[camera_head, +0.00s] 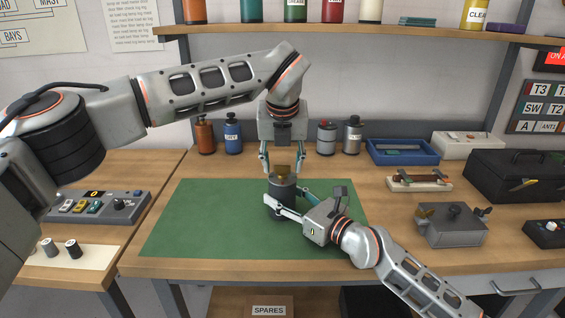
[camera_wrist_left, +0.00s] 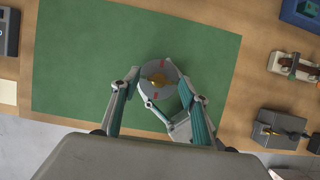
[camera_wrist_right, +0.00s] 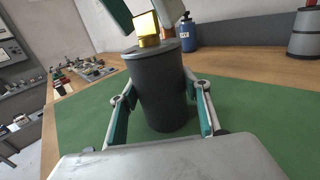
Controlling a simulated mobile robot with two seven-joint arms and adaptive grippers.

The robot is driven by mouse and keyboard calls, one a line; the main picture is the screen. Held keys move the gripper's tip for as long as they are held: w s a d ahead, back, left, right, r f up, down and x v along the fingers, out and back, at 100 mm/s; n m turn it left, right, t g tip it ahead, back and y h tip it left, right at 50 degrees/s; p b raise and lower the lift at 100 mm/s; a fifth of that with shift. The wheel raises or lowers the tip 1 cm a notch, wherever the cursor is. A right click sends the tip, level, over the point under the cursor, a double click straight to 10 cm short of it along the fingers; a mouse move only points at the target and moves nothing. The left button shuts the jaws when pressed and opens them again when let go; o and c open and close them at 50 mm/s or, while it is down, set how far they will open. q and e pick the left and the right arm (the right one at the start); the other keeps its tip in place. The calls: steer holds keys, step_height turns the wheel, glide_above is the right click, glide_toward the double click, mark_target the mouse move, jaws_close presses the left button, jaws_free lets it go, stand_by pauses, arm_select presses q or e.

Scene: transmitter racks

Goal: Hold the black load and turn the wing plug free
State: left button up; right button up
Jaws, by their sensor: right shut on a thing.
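The black load (camera_head: 284,203), a dark upright cylinder with a grey top, stands on the green mat. The brass wing plug (camera_head: 283,171) sits on its top and looks yellow in the right wrist view (camera_wrist_right: 147,27). In the left wrist view the load's round top (camera_wrist_left: 173,70) has small red marks around the plug. My right gripper (camera_head: 284,202) is shut on the load's sides, one finger on each side. My left gripper (camera_head: 283,166) points down from above, open, its fingers apart on either side of the plug. Whether they touch it cannot be told.
The green mat (camera_head: 200,215) is otherwise clear. Bottles (camera_head: 232,133) stand behind it. To the right are a blue tray (camera_head: 402,152), a part on a white base (camera_head: 419,180), a grey box with wing knobs (camera_head: 450,227) and a black case (camera_head: 515,178).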

arm_select(q)
steer(key=shift+r, duration=0.1)
steer(key=v, duration=1.2)
arm_select(e)
steer(key=o, duration=1.5)
